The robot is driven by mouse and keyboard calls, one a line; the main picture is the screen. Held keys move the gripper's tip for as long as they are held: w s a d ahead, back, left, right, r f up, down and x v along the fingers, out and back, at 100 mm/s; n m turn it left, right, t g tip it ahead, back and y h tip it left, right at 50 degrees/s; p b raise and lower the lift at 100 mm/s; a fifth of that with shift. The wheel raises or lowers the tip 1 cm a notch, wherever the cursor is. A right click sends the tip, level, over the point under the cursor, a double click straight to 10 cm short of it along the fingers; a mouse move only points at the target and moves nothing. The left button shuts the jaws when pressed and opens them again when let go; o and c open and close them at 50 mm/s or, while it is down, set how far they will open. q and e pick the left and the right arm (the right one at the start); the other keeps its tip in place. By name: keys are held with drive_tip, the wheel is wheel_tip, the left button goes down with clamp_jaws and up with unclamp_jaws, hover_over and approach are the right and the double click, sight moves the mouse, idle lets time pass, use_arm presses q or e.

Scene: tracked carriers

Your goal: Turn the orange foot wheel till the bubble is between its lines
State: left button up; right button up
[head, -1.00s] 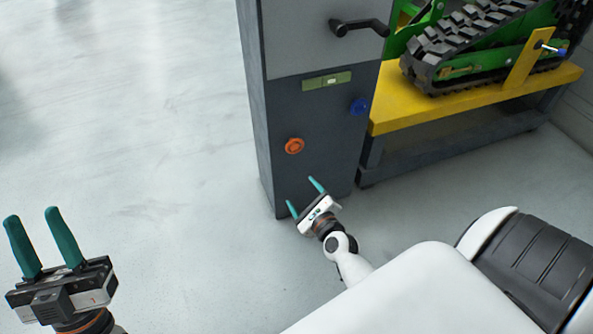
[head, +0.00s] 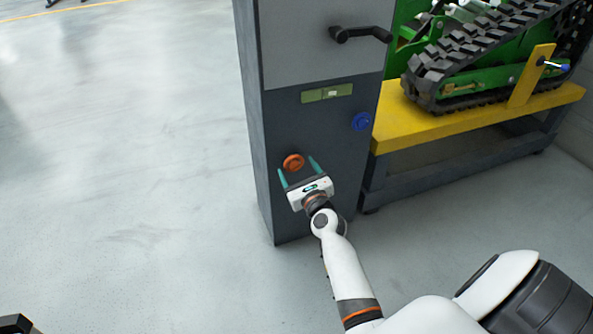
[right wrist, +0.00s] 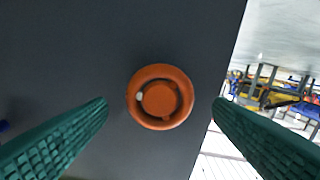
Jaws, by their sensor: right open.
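The orange foot wheel (head: 293,163) sits on the lower front of a dark grey cabinet. In the right wrist view the wheel (right wrist: 160,97) lies centred between my fingers, with a small pale dot on its left side. My right gripper (head: 298,171) is open, its two teal fingertips on either side of the wheel in the head view. I cannot tell whether they reach its rim; no contact shows. The level (head: 327,93) is a green strip with a pale spot near its middle; its lines are too small to read. My left gripper (head: 16,324) barely shows at the bottom left corner, its fingers out of view.
A blue wheel (head: 361,122) is on the cabinet (head: 325,140), right of the orange one. A black handle (head: 360,34) juts out above. A yellow bench (head: 440,122) with a tracked green carrier (head: 475,60) stands at the right. The floor at left is clear.

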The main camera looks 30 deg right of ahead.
drive_tip(key=shift+w+d, duration=0.2)
drive_tip(key=shift+w, duration=0.5)
drive_tip(key=c, duration=1)
drive_tip(key=shift+o, duration=0.2)
drive_tip(key=shift+n, duration=0.3)
